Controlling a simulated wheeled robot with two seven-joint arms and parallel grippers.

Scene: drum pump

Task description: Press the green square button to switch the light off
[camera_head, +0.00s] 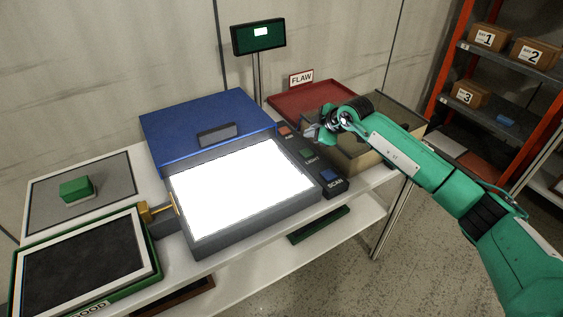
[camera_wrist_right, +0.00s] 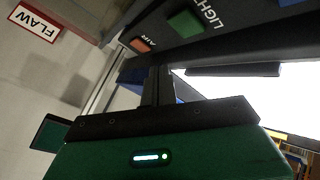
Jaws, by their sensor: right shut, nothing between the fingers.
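The green square button (camera_head: 308,154) sits on the dark control strip to the right of the light panel, between an orange and a blue button. In the right wrist view the green button (camera_wrist_right: 185,23), beside the word LIGHT, is above and to the right of my fingertips. The light panel (camera_head: 245,190) glows bright white. My right gripper (camera_head: 316,132) is shut and empty, over the back part of the strip. In the wrist view its shut fingers (camera_wrist_right: 158,75) point towards the strip; I cannot tell whether they touch it. My left gripper is out of view.
The orange button (camera_head: 284,131) and blue SCAN button (camera_head: 327,175) flank the green one. A red FLAW tray (camera_head: 300,98) and a beige bin (camera_head: 355,160) lie by my right arm. A small screen (camera_head: 258,36) stands behind.

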